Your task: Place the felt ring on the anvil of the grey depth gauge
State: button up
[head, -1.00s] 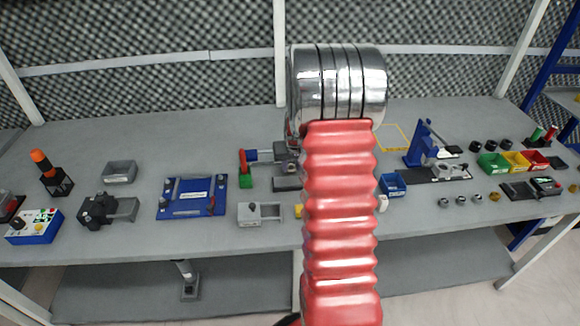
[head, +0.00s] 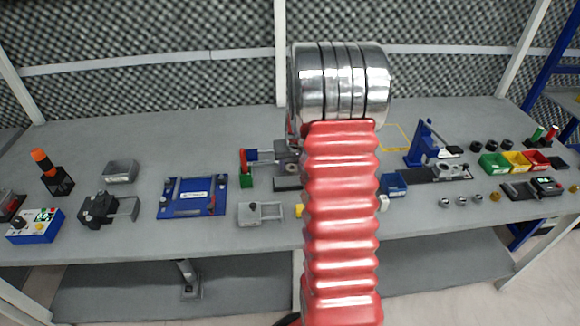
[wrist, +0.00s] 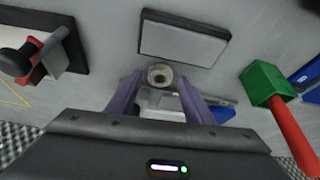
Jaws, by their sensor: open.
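In the wrist view my gripper (wrist: 163,80) is open, its two purple fingers spread either side of a small pale round piece (wrist: 160,75) with a dark centre. This looks like the felt ring, but I cannot tell whether it rests on an anvil or whether the fingers touch it. A grey bar and a blue-and-white part lie just beyond, partly hidden by the fingers. In the head view a grey device (head: 287,163) with a blue cylinder stands just left of my arm, possibly the depth gauge. My gripper is hidden there behind my red arm.
A green block (wrist: 268,82) with a red handle stands to the right in the wrist view. A light grey plate (wrist: 185,40) lies above the round piece. A black-knobbed device with a red lever (wrist: 35,55) is at upper left. The bench (head: 220,135) is bare behind the blue fixture (head: 193,196).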

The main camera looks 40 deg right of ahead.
jog(key=v, duration=1.1)
jog(key=shift+r, duration=0.2)
jog(key=shift+a, duration=0.1)
dwell(0.3)
